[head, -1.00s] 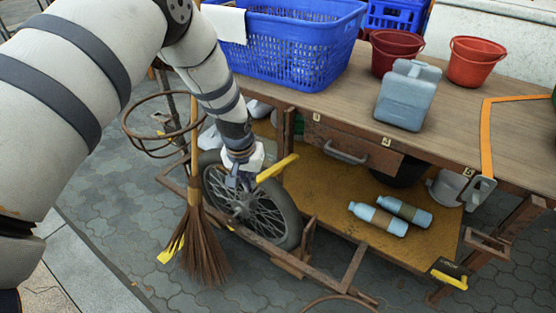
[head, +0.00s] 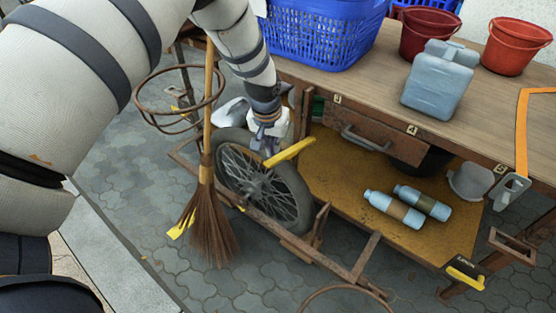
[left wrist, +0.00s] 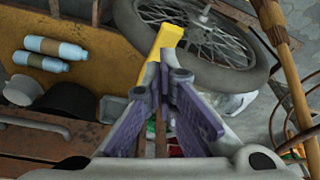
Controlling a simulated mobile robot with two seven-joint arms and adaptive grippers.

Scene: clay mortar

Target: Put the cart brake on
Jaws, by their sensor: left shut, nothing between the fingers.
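The cart's wooden table (head: 440,90) has a spoked wheel (head: 262,186) low at its left side. A yellow lever (head: 292,151), which looks like the brake handle, slants up to the right over the wheel's upper right edge. My left gripper (head: 266,148) is shut and empty at the lever's lower left end. In the left wrist view, its fingertips (left wrist: 162,76) are just below the yellow lever (left wrist: 168,42). I cannot tell whether they touch. My right gripper is out of view.
A broom (head: 208,215) stands left of the wheel, beside a rusty ring (head: 178,128). Two blue bottles (head: 395,209) lie on the lower shelf (head: 335,185). Another yellow handle (head: 465,279) is at the lower right corner. A blue basket (head: 315,40) sits on top.

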